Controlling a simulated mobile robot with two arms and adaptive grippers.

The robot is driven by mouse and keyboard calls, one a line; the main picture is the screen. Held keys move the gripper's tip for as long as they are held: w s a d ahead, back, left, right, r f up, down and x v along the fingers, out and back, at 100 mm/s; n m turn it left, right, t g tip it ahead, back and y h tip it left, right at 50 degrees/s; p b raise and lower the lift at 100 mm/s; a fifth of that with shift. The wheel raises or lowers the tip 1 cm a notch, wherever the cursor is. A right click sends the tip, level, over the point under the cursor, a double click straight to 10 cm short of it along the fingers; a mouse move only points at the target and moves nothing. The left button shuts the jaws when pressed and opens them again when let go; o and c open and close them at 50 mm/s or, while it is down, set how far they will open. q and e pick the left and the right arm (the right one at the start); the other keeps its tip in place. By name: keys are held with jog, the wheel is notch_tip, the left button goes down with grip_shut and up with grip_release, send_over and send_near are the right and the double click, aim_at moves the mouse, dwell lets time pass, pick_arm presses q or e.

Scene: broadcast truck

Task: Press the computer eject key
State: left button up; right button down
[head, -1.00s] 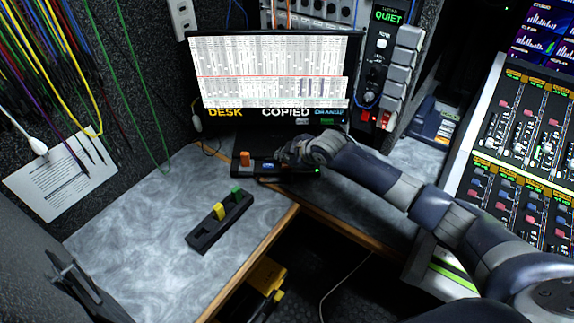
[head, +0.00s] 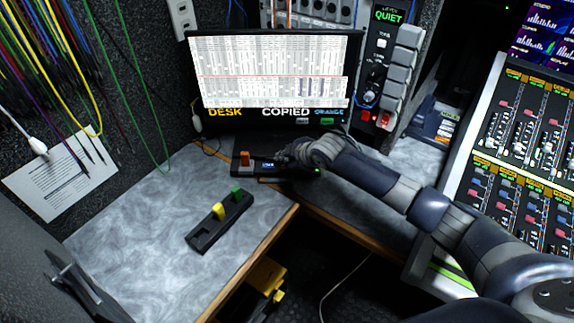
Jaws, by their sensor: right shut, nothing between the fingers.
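A black computer unit (head: 243,170) sits on the desk below the monitor. It has an orange block (head: 245,158) standing in it, a small lit blue display (head: 268,165) and a green light near its right end. My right gripper (head: 283,157) is shut and empty, over the right part of this unit, just right of the display. I cannot make out the eject key, and my gripper covers part of the unit. Contact cannot be told. The monitor (head: 270,75) shows a table and the words DESK, COPIED and ORANGE. My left gripper (head: 72,282) is at the lower left, its jaws unclear.
A black holder (head: 205,238) with a yellow and a green block stands on the grey desk (head: 120,235). A mixing console (head: 515,150) is at right. Hanging cables and a printed sheet (head: 60,175) are at left. Free desk lies around the holder.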

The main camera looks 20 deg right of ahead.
aim_at(285, 167)
jog(key=shift+f, duration=0.3)
dwell(0.5)
jog(key=shift+r+p, duration=0.85)
notch_tip(285, 167, up, 5)
jog(key=p, duration=0.5)
jog(key=shift+r, duration=0.1)
dwell(0.4)
